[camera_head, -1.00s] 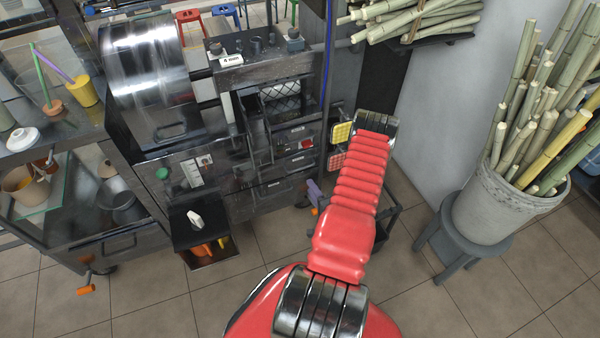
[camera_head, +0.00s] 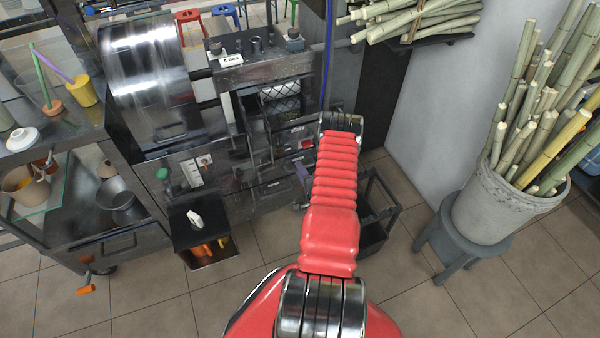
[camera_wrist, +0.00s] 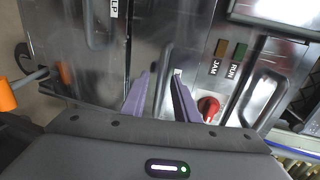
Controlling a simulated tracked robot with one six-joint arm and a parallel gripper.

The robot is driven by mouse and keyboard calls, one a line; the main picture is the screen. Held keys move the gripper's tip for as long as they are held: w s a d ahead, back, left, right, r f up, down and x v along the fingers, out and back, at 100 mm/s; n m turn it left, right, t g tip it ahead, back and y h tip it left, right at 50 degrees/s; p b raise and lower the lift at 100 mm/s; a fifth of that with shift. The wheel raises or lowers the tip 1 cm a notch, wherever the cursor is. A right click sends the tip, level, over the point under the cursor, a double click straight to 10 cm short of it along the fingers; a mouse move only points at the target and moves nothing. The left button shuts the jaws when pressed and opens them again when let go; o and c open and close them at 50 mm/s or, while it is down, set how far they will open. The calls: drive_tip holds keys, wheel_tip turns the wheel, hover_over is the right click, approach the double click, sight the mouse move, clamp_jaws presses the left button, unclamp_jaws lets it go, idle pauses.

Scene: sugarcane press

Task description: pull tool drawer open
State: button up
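The dark metal press cabinet (camera_head: 255,150) stands left of my red arm in the head view, with stacked drawer fronts low on its right. A lower drawer front (camera_head: 275,188) with a bar handle looks closed; I cannot read which drawer is the tool drawer. In the wrist view, my gripper (camera_wrist: 160,76) has two purple fingers apart, pointing at the metal front. One bar handle (camera_wrist: 98,22) is at upper left, another (camera_wrist: 262,92) at right. A red knob (camera_wrist: 208,107) sits beside the right finger, below RUN and JAM marks.
A dark wheeled cart (camera_head: 375,225) stands right of my arm. A bucket of cane (camera_head: 505,210) on a stool is at the right. A black open box (camera_head: 205,240) juts out low at the cabinet's front. An orange handle (camera_wrist: 6,95) shows at the wrist view's left edge.

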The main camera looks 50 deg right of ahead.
drive_tip(key=shift+c, duration=0.5)
clamp_jaws()
